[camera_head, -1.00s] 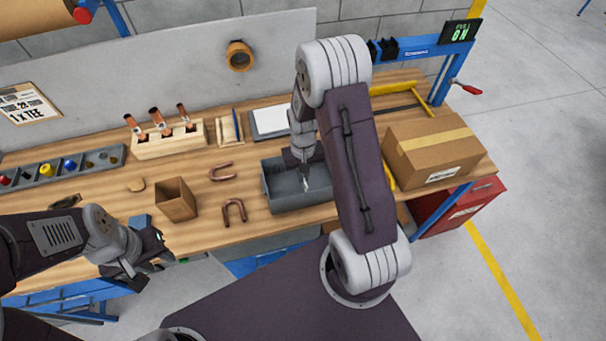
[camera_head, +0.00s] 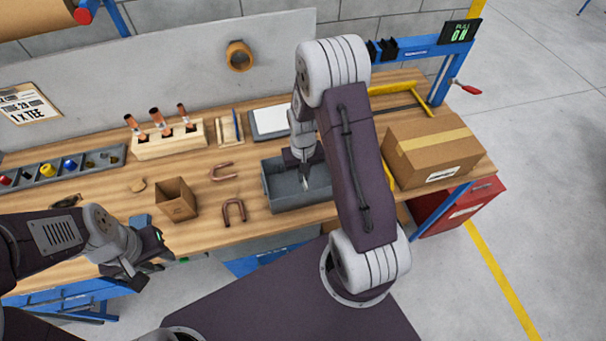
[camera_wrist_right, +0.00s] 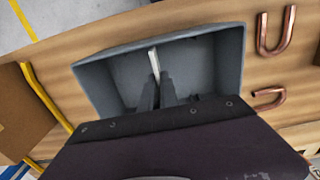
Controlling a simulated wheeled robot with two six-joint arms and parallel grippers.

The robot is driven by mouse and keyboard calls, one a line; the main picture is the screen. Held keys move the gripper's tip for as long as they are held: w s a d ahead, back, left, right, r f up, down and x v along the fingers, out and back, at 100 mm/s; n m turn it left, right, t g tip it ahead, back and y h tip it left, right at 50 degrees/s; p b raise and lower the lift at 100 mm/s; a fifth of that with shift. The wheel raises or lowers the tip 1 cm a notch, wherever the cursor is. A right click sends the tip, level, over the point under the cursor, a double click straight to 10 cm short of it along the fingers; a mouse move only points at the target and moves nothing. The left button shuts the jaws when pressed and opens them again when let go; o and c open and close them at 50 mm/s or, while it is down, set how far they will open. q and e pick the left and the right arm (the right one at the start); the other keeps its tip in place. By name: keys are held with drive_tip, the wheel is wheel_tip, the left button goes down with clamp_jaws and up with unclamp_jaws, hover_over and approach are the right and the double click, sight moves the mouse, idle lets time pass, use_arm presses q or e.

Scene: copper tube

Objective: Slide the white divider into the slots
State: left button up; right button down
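The white divider (camera_wrist_right: 155,62) shows as a narrow strip seen nearly edge-on in the right wrist view. It is inside the grey bin (camera_wrist_right: 203,65), near the bin's middle. My right gripper (camera_wrist_right: 157,82) points down into the bin, its two fingers closed on the divider's near part. In the head view the right gripper (camera_head: 306,183) is over the grey bin (camera_head: 283,205), with only a small bit of white at its tips. The slots, and whether the divider sits in them, cannot be made out. My left gripper (camera_head: 150,262) is empty by the bench's front edge; its finger opening is unclear.
Copper U-bends (camera_head: 234,210) and an open cardboard box (camera_head: 177,199) stand left of the bin. A taped carton (camera_head: 430,150) stands to its right, with a yellow bar clamp (camera_head: 412,95) behind. A white-topped tray (camera_head: 269,122) lies behind the bin.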

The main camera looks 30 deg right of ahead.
drive_tip(key=shift+f+b, duration=2.15)
drive_tip(key=shift+f, duration=0.85)
drive_tip(key=c, duration=1.5)
unclamp_jaws()
drive_tip(key=shift+c, duration=0.2)
drive_tip(key=shift+r, duration=0.1)
wheel_tip(320, 180, up, 9)
drive_tip(key=shift+f+b, duration=0.1)
drive_tip(key=shift+b, duration=0.35)
